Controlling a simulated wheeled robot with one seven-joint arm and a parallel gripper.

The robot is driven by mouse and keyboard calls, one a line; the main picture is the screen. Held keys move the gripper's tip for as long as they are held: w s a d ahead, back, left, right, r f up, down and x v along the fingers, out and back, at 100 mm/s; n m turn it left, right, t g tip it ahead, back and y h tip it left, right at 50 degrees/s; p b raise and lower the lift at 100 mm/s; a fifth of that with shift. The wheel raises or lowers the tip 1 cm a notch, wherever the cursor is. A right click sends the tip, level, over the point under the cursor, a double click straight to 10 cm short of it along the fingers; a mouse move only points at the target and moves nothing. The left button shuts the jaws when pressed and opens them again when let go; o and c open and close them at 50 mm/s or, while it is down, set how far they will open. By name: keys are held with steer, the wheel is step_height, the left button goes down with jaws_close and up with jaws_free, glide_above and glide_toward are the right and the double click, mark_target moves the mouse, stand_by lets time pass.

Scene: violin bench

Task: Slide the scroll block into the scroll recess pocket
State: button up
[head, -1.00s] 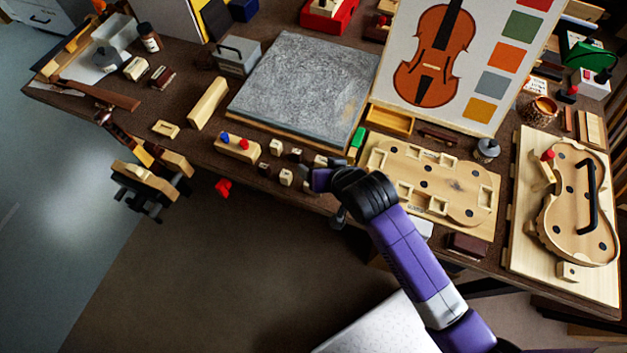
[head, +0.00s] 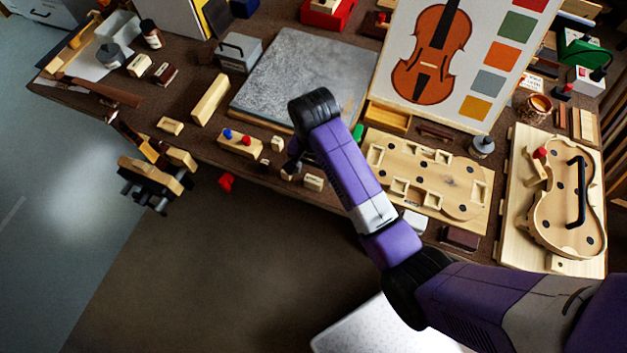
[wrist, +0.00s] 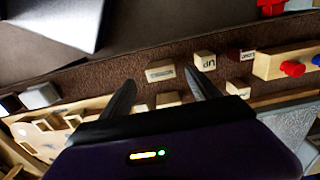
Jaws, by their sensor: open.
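My gripper (wrist: 158,82) is open and empty, fingers pointing at a group of small pale and dark blocks near the bench's front edge. In the wrist view a pale oblong block (wrist: 160,71) with a dark label lies just beyond the fingertips. A pale lettered block (wrist: 205,61) is by the right fingertip. I cannot tell which is the scroll block. The oblong one seems to be the block (head: 314,183) at the bench edge in the head view. A pale board with cut-out pockets (head: 463,208) lies right of my arm; which pocket is the scroll recess is unclear.
A pale block with blue and red pegs (head: 241,146) stands left of the small blocks. A grey slab (head: 275,85) lies behind. A violin-shaped form (head: 548,225) with a black handle is at right. A clamp-like tool (head: 152,182) juts past the front edge.

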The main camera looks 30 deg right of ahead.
mark_target(314, 180)
steer(key=shift+f+p, duration=0.4)
steer(key=shift+f, duration=2.2)
steer(key=c, duration=1.4)
